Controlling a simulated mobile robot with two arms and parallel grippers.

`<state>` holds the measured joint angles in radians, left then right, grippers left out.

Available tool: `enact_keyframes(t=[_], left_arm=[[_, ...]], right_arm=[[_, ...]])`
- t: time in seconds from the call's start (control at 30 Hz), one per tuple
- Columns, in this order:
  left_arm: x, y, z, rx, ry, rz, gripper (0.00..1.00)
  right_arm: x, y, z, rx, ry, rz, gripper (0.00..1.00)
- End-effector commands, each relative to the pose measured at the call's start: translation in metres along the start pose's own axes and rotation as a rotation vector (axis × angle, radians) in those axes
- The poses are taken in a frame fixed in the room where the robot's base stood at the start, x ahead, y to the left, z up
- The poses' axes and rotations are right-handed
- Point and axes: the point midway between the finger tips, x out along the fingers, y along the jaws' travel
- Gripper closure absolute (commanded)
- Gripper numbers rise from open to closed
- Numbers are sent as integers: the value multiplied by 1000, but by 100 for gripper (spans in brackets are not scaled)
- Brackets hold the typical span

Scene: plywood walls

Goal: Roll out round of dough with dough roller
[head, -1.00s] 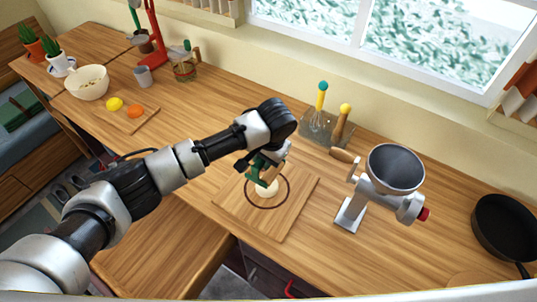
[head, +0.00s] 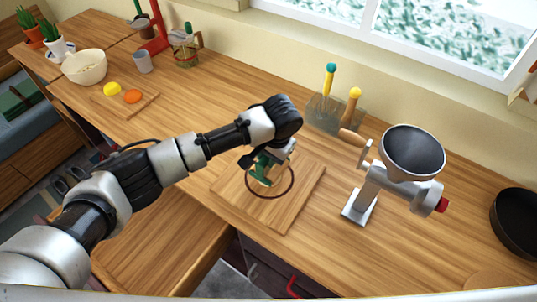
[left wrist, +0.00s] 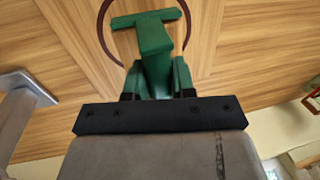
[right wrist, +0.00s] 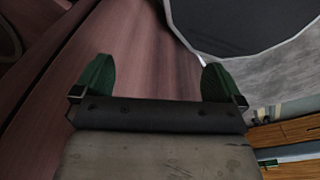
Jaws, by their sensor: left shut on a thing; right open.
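My left gripper (head: 266,165) is over the cutting board (head: 235,190), shut on a green T-shaped dough roller (left wrist: 145,30). The left wrist view shows the roller's handle between the green fingers and its crossbar over the board, inside a dark brown ring (head: 293,181). The ring also shows in the left wrist view (left wrist: 103,32). I cannot make out the dough now; the gripper and roller cover part of the ring's inside. I cannot tell whether the roller touches the board. My right gripper (right wrist: 158,78) is open and empty, and out of the head view.
A metal grinder (head: 372,185) stands right of the board. A holder (head: 325,115) with yellow- and teal-topped tools stands behind. A black pan (head: 515,222) is far right.

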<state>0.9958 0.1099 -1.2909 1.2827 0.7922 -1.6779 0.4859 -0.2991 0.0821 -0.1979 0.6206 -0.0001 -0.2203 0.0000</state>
Motion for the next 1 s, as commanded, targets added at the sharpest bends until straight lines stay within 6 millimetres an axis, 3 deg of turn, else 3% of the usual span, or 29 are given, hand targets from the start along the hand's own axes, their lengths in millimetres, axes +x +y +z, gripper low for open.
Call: enact_keyframes(t=[0.23,1.0], left_arm=[[-1,0,0,0,1,0,94],[6,1,0,-1,0,0,94]], right_arm=[[0,-8,-1,2,1,-10,0],[0,-1,1,-3,-1,-1,0]])
